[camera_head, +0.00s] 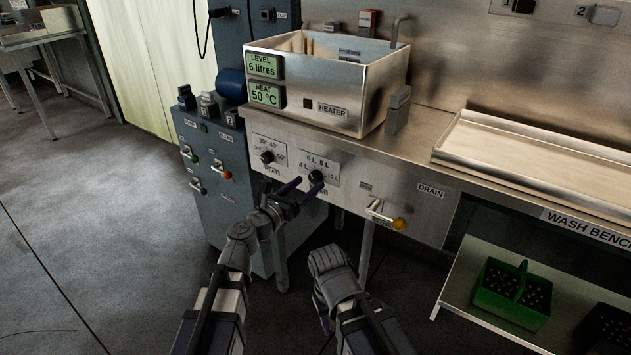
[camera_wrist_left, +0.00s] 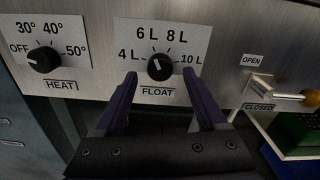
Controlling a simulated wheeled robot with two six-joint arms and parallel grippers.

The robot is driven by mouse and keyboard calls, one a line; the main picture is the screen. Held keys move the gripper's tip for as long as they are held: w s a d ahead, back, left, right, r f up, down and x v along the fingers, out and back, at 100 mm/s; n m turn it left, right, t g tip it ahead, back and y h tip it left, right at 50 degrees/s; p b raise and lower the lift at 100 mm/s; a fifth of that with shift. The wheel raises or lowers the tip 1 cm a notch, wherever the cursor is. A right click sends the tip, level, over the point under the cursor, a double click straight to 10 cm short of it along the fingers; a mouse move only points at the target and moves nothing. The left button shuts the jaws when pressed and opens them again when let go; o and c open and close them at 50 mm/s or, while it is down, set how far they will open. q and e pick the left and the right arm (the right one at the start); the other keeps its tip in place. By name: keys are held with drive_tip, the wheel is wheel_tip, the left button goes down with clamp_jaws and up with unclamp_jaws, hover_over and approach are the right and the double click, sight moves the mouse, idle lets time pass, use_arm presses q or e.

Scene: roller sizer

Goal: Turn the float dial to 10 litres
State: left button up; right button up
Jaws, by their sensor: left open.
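The float dial is a black knob (camera_wrist_left: 160,67) on a white plate marked 4 L, 6 L, 8 L and 10 L. Its white mark points up and slightly left, toward 6 L. In the head view the dial (camera_head: 316,177) sits on the bench's front panel. My left gripper (camera_head: 304,191) is open in front of it. In the left wrist view the two purple fingers (camera_wrist_left: 160,80) stand either side of and just below the knob, with nothing held. Contact cannot be told. The level display (camera_head: 263,66) reads 6 litres.
The heat dial (camera_wrist_left: 44,59) is left of the float dial, its mark toward OFF. The drain lever (camera_head: 381,213) with a yellow knob sticks out to the right. A steel tank (camera_head: 345,90) stands above. A green crate (camera_head: 510,294) sits on the lower shelf.

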use_arm(q)
drive_tip(key=shift+x, duration=1.05)
clamp_jaws()
